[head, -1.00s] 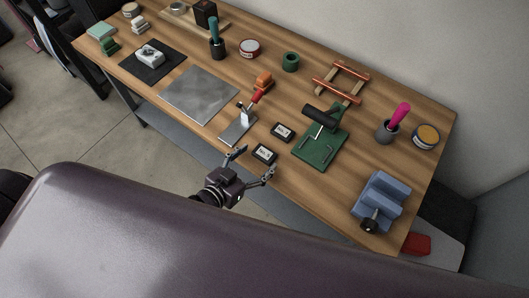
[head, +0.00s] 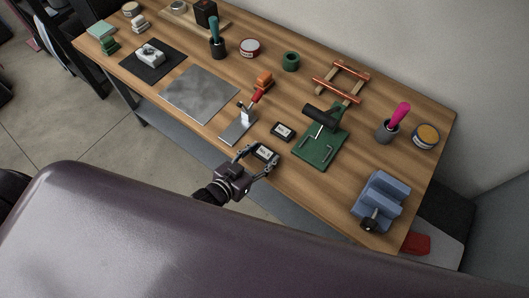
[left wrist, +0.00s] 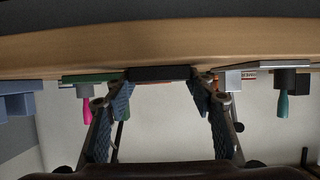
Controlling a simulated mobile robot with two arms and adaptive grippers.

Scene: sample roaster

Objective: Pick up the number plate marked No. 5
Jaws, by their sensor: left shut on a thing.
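Two small black number plates with white faces lie near the front edge of the bench. My left gripper (head: 260,157) has its fingers on either side of the nearer number plate (head: 264,153) and is shut on it. In the left wrist view this plate shows as a dark block (left wrist: 160,73) between the fingertips. The plate appears still at bench height. The farther number plate (head: 283,131) lies free behind it. The markings are too small to read, so I cannot tell which is No. 5. My right gripper is not in view.
A metal stand with a red handle (head: 257,95) is just left of the plates. A green base with a black roller (head: 320,150) is to the right. A blue block fixture (head: 381,198) stands farther right. Bare wood lies between the nearer plate and the blue fixture.

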